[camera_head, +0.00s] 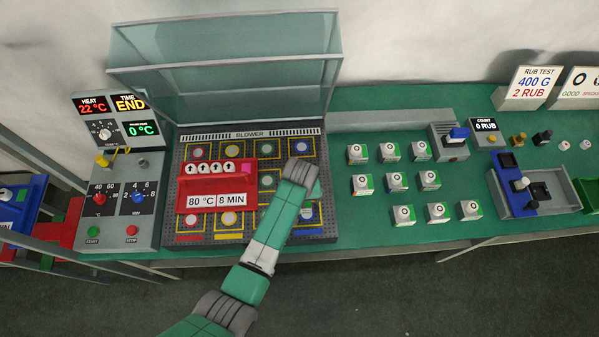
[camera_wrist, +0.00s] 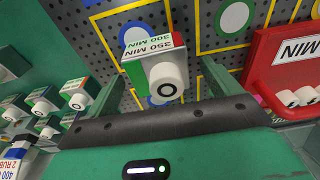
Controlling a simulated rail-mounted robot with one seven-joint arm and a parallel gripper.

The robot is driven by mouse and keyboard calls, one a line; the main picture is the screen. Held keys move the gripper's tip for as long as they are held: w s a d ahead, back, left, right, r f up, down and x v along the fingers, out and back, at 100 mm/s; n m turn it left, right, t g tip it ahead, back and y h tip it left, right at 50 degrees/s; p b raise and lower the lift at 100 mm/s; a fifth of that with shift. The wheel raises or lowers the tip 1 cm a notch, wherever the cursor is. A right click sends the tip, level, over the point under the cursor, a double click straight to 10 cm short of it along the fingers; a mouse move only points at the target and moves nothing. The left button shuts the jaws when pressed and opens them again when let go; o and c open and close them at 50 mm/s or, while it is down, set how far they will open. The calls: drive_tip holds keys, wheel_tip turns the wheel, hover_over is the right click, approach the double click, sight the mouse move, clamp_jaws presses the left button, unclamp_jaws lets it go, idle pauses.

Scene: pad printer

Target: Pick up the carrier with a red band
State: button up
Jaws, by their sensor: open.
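My gripper (camera_wrist: 168,88) is open over the perforated plate (camera_head: 165,222), its two green fingers pointing at the plate. A pale block (camera_wrist: 137,75) with a round white knob with a black ring (camera_wrist: 168,80) shows between the fingers in the wrist view. Its label reads 350 MIN and 300 MIN upside down, with red at one edge and green at another. I cannot tell whether the fingers touch it. In the head view my gripper (camera_head: 306,180) is at the plate's right side and hides part of it. Which block has the red band is not clear there.
A red rack (camera_head: 182,200) labelled 80 °C 8 MIN stands on the plate's left, close beside my gripper. Several white blocks with ringed knobs (camera_head: 361,184) stand in rows to the right. The clear blower hood (camera_head: 225,50) is raised behind. A control panel (camera_head: 120,215) is at left.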

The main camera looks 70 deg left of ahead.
drive_tip(key=shift+a+f, duration=0.1)
drive_tip(key=shift+f, duration=0.4)
drive_tip(key=shift+w, duration=0.1)
drive_tip(key=c, duration=1.1)
drive_tip(key=shift+r, duration=0.1)
wheel_tip(320, 180, up, 4)
drive_tip(key=shift+f, duration=0.15)
drive_tip(key=s+d, duration=0.1)
drive_tip(key=s, duration=0.4)
drive_tip(key=s+d, duration=0.1)
drive_tip(key=s, duration=0.4)
drive_tip(key=s+r, duration=0.1)
drive_tip(key=s, duration=0.4)
drive_tip(key=shift+s+d, duration=0.4)
drive_tip(key=shift+r, duration=0.1)
